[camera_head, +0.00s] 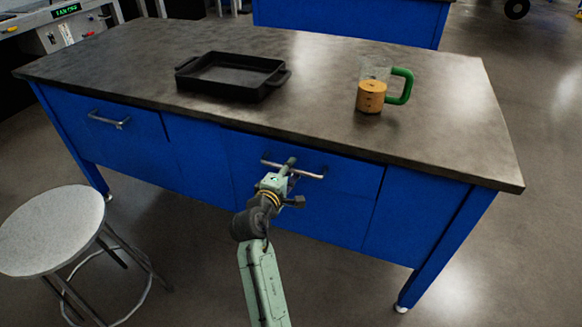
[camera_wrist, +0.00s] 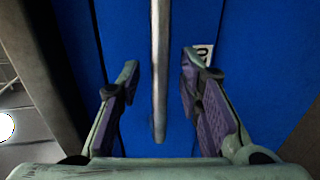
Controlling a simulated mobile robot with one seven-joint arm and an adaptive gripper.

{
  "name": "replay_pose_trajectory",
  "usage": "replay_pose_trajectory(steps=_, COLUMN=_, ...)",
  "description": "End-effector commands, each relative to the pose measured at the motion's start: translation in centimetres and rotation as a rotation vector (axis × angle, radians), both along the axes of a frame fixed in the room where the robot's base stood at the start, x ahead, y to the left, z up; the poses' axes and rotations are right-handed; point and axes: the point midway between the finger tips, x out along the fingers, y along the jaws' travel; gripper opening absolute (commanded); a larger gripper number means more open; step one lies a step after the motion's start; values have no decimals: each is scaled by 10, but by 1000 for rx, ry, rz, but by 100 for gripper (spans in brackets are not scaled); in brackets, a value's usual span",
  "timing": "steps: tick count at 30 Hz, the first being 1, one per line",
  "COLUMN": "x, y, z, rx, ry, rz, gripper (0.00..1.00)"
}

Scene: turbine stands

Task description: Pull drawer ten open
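The right blue drawer (camera_head: 340,182) of the workbench is shut, with its front flush. Its metal bar handle (camera_head: 312,174) runs across the upper part of the front. My gripper (camera_head: 288,170) is at the middle of this handle. In the wrist view my gripper (camera_wrist: 160,95) is open, with the handle bar (camera_wrist: 159,75) between its two purple-padded fingers and a gap on both sides. A white label (camera_wrist: 204,53) on the drawer is partly hidden by the right finger; only a "0" shows.
A left drawer with its own handle (camera_head: 108,120) is shut. A round stool (camera_head: 52,230) stands at left.

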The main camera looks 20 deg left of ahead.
Motion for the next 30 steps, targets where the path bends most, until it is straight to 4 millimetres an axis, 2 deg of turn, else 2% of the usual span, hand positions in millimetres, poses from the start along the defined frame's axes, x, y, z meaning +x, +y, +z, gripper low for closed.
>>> replay_pose_trajectory(steps=4, x=9, y=-1, z=-1, rx=1, ry=0, rz=-1, gripper=33)
replay_pose_trajectory(steps=12, x=10, y=-1, z=-2, rx=2, ry=0, rz=0, gripper=33)
replay_pose_trajectory(steps=27, x=10, y=-1, z=-2, rx=2, ry=0, rz=0, gripper=0)
replay_pose_trajectory(steps=30, x=10, y=0, z=-2, rx=2, ry=0, rz=0, gripper=0)
